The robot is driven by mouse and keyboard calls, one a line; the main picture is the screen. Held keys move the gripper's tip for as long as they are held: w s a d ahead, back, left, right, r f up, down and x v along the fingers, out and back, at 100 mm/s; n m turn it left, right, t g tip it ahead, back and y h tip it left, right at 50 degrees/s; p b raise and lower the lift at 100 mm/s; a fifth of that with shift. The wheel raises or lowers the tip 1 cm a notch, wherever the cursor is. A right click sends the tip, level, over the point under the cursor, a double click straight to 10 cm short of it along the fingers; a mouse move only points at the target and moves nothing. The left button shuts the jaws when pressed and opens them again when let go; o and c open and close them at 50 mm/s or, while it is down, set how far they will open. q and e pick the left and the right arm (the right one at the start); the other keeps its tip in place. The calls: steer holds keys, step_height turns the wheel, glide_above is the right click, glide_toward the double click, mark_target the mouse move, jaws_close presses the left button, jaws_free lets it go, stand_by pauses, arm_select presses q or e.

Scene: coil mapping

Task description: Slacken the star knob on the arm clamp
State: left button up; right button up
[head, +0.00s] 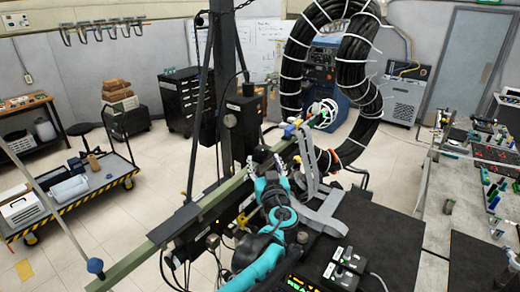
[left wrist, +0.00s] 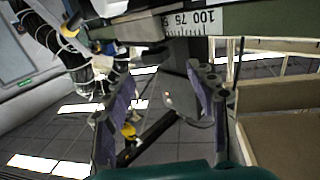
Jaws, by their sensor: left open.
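My left gripper (head: 265,166) has its teal arm coming up from the bottom of the head view. Its two fingers are apart, just at the near side of the long green beam (head: 142,257). In the left wrist view the gripper (left wrist: 158,90) is open with nothing between the fingers. The beam with a printed scale (left wrist: 187,22) crosses the top, beyond the fingertips. I cannot make out a star knob for certain in either view. My right gripper is not in view.
A thick black cable coil (head: 357,75) stands behind the beam. A dark post (head: 224,50) rises behind the gripper. A blue ball (head: 95,266) sits near the beam's left end. A cluttered bench (head: 437,200) is at the right. A loaded cart (head: 75,200) stands at the left, with open floor nearby.

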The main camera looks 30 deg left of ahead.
mark_target(263, 153)
arm_select(q)
steer(key=shift+h, duration=0.3)
steer(key=x, duration=0.7)
steer(key=shift+w+d+f+p, duration=0.15)
steer(key=shift+d+p, duration=0.1)
steer(key=shift+p, duration=0.1)
steer(key=c, duration=1.2)
